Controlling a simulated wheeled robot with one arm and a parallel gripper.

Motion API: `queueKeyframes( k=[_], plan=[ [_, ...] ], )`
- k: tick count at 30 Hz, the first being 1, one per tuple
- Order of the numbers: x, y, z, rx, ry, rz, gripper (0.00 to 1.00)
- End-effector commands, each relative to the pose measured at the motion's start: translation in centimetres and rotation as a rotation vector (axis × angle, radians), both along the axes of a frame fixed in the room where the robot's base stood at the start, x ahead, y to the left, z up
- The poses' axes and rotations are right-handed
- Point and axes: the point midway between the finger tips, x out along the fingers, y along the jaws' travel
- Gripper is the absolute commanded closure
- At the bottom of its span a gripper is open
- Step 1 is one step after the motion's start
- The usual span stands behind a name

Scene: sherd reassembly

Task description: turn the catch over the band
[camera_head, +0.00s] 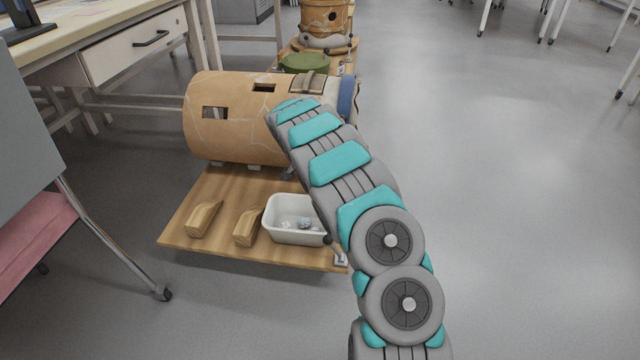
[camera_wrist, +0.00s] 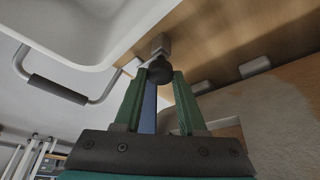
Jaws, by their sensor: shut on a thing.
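A large tan jar (camera_head: 235,125), pieced from sherds with rectangular openings, lies on its side on a wooden board (camera_head: 185,225). A blue band (camera_head: 346,97) goes around its right end; a blue strip, apparently this band (camera_wrist: 148,108), shows between my fingers in the wrist view. My gripper (camera_wrist: 158,76) has two green fingers. They are shut on a dark rounded knob (camera_wrist: 160,71), apparently the catch's, with a small grey metal bracket just beyond it at the board. In the head view my arm hides the gripper and the catch.
A white tray (camera_head: 270,234) with small pieces and two wooden blocks (camera_head: 205,218) (camera_head: 248,227) sit on the board's front. Another banded vessel (camera_head: 325,18) and a green round thing (camera_head: 304,63) stand behind. Open floor lies right; a pink-seated chair (camera_head: 35,225) stands left.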

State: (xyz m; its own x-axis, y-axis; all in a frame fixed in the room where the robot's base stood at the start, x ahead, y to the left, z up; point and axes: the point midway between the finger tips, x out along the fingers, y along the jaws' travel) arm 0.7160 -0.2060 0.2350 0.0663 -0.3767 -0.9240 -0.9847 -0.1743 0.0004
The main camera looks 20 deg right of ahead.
Motion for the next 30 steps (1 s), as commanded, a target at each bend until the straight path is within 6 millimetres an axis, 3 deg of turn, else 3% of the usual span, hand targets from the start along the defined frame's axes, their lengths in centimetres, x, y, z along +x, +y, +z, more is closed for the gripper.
queueKeyframes(
  k=[2, 3, 10, 20, 30],
  plan=[
    [0.0, -0.1, 0.0, 0.0, 0.001, -0.001, 1.0],
    [0.0, -0.1, 0.0, 0.0, 0.001, -0.001, 0.56],
    [0.0, 0.0, 0.0, 0.0, 0.0, 0.0, 0.3],
    [0.0, 0.1, 0.3, -0.001, -0.001, 0.001, 0.3],
    [-0.2, 1.7, 4.3, -0.002, -0.002, 0.004, 0.3]
  ],
)
